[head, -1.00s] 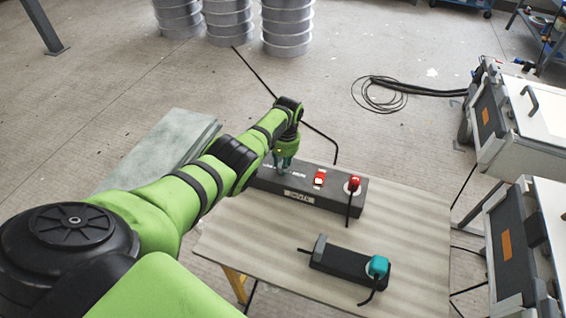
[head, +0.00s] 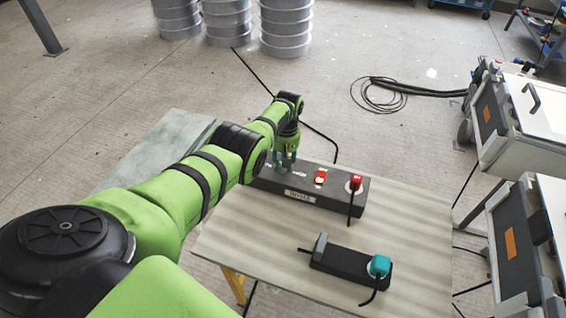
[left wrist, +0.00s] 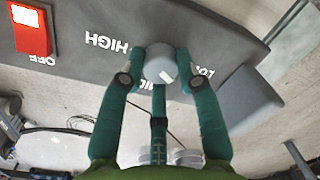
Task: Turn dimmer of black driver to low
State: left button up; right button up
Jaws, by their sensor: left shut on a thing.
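The black driver (head: 330,199) is a long dark box on the table, with a red switch (head: 320,176) and a red plug (head: 355,182) on top. In the left wrist view its dimmer knob (left wrist: 160,68) is a round grey knob with HIGH, MID and LOW printed around it. My left gripper (head: 285,162) is at the box's left end. In the left wrist view its teal fingers (left wrist: 163,75) are shut on the knob, LOW on the right and HIGH on the left. I cannot tell the knob's setting. My right gripper is not in view.
A smaller black box (head: 340,266) with a teal plug (head: 378,267) lies nearer on the wooden table (head: 240,232). Grey wheeled machines (head: 520,115) stand at right. A cable coil (head: 380,95) lies on the floor. Ribbed metal drums (head: 285,25) stand at back.

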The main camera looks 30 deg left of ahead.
pick_arm(q)
jog(key=n, duration=0.5)
jog(key=shift+w+d+n+b, duration=0.1)
jog(key=shift+w+n+b, duration=0.05)
jog(key=shift+n+b, duration=0.2)
dwell(0.4)
jog(key=o, duration=1.1)
jog(key=shift+o, duration=0.2)
